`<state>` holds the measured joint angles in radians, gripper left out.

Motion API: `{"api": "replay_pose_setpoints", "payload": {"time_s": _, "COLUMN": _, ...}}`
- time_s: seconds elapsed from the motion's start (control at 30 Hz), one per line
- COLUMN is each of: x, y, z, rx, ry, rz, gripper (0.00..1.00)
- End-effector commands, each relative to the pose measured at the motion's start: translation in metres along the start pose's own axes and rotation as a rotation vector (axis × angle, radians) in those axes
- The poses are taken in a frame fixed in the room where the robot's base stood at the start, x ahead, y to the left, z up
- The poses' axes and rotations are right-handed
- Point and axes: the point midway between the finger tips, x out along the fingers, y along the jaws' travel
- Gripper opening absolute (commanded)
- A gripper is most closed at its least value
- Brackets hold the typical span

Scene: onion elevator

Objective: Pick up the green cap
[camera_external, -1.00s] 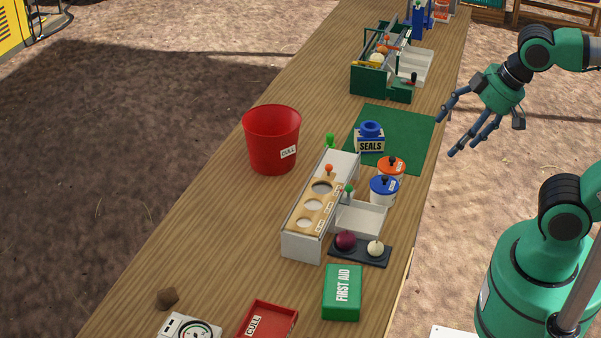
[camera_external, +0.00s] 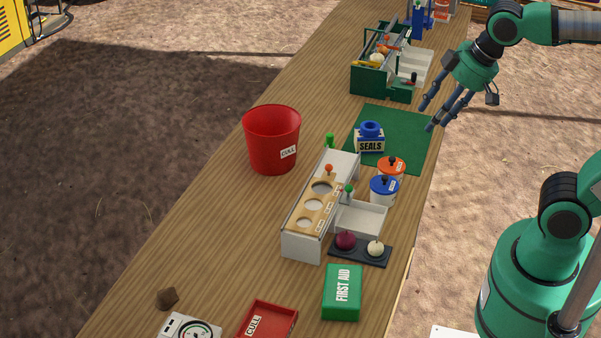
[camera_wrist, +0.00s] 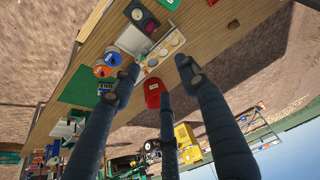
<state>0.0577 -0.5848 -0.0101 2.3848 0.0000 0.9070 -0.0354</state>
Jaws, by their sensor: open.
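Two small green pieces show in the external view, and I cannot tell which is the green cap. One green piece (camera_external: 329,140) stands at the far end of the white sorting box (camera_external: 301,243). Another green knob (camera_external: 348,188) is at the box's right side, above a white tray. My three-fingered gripper (camera_external: 436,109) is open and empty, in the air near the right edge of the green mat (camera_external: 408,128), to the right of both pieces.
Blue-lidded (camera_external: 384,188) and orange-lidded (camera_external: 391,168) jars stand right of the box. A SEALS container (camera_external: 369,143) is on the mat. A red CULL bucket (camera_external: 271,145) is left. A green toolbox (camera_external: 377,83) is beyond. The table's left-front area is mostly clear.

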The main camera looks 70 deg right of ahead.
Motion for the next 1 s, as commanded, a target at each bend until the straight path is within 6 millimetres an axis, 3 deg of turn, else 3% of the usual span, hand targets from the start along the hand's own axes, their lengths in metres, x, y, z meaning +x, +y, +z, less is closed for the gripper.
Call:
{"api": "replay_pose_setpoints", "payload": {"time_s": 0.47, "x": 0.026, "y": 0.047, "z": -0.102, "rx": 0.031, "ry": -0.081, "rz": 0.032, "gripper": 0.44}}
{"api": "replay_pose_setpoints", "payload": {"time_s": 1.0, "x": 0.092, "y": 0.124, "z": -0.198, "rx": 0.067, "ry": -0.168, "rz": 0.055, "gripper": 0.44}}
